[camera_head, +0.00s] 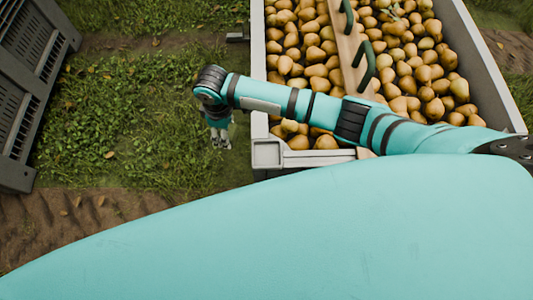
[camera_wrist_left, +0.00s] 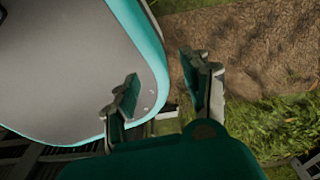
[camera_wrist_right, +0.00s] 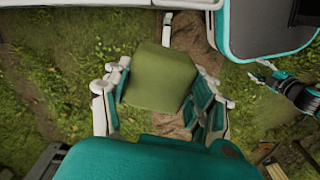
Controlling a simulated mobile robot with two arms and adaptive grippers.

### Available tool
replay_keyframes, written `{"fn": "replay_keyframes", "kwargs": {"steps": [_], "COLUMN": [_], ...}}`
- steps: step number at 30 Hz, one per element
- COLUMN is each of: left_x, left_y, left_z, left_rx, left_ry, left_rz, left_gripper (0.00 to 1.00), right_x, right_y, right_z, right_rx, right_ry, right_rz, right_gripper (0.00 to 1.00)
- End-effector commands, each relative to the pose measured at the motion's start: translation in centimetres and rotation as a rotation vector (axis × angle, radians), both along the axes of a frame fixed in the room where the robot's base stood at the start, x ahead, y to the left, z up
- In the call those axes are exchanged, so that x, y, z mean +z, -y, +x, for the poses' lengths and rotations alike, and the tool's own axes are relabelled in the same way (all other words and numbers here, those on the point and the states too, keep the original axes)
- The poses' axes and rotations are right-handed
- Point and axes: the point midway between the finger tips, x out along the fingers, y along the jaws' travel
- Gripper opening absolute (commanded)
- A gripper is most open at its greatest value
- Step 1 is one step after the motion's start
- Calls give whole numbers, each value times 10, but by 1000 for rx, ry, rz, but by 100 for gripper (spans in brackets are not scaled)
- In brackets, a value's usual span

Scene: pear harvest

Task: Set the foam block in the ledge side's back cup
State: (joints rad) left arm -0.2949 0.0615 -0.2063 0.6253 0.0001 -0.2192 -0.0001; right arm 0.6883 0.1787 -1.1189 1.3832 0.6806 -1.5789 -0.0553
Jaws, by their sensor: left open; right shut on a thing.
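The foam block (camera_wrist_right: 160,78) is an olive-green, roughly cubic piece. In the right wrist view it sits between the fingers of my right gripper (camera_wrist_right: 166,92), which is shut on it and holds it above the grass. In the head view my right gripper (camera_head: 220,138) hangs just left of the pear bin's near left corner; the block cannot be made out there. My left gripper (camera_wrist_left: 160,80) is open and empty in its wrist view, over soil and grass beside my body. It also shows small at the right of the right wrist view (camera_wrist_right: 272,76). No cup can be made out.
A pale bin (camera_head: 258,80) full of pears (camera_head: 310,50) stands at the top right, split by a wooden plank (camera_head: 350,45) with green handles (camera_head: 364,66). A dark slatted crate (camera_head: 35,75) stands at the far left. Open grass (camera_head: 130,110) lies between them.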

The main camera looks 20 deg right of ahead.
Motion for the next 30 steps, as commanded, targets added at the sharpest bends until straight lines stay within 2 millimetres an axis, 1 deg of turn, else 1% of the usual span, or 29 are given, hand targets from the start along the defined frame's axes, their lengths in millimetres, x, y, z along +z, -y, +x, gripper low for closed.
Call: {"fn": "replay_keyframes", "kwargs": {"steps": [1, 3, 6, 8, 11, 15, 20, 21, 24, 27, 30], "left_x": [-3, -3, -2, 1, 11, 21, 26, 26, 27, 26, 25], "left_y": [-10, -21, -31, -33, -31, -21, -8, -7, -8, -11, -14], "left_z": [0, 0, -1, -2, -3, -5, -8, -8, -8, -8, -8], "left_rx": [-1, 0, 4, 3, 4, 3, 0, -1, -2, -3, -3], "left_ry": [1, -1, -3, -5, -7, -9, -12, -12, -13, -12, -13], "left_rz": [12, 25, 37, 40, 38, 26, 11, 9, 10, 13, 17], "left_gripper": [48, 48, 48, 48, 48, 48, 48, 48, 48, 48, 48], "right_x": [-3, -5, -6, -6, -5, -10, -15, -17, -19, -21, -22], "right_y": [-14, -25, -32, -28, -11, 22, 59, 68, 86, 97, 103], "right_z": [7, 13, 16, 14, 5, -15, -37, -42, -53, -59, -63], "right_rx": [73, 155, 223, 241, 248, 247, 245, 245, 245, 245, 245], "right_ry": [0, 0, -2, -2, -4, -3, -3, -3, -4, -1, -2], "right_rz": [-2, -2, -3, -4, -5, -4, -4, -4, -4, -1, 0], "right_gripper": [31, 31, 31, 31, 31, 31, 31, 31, 31, 31, 31]}}
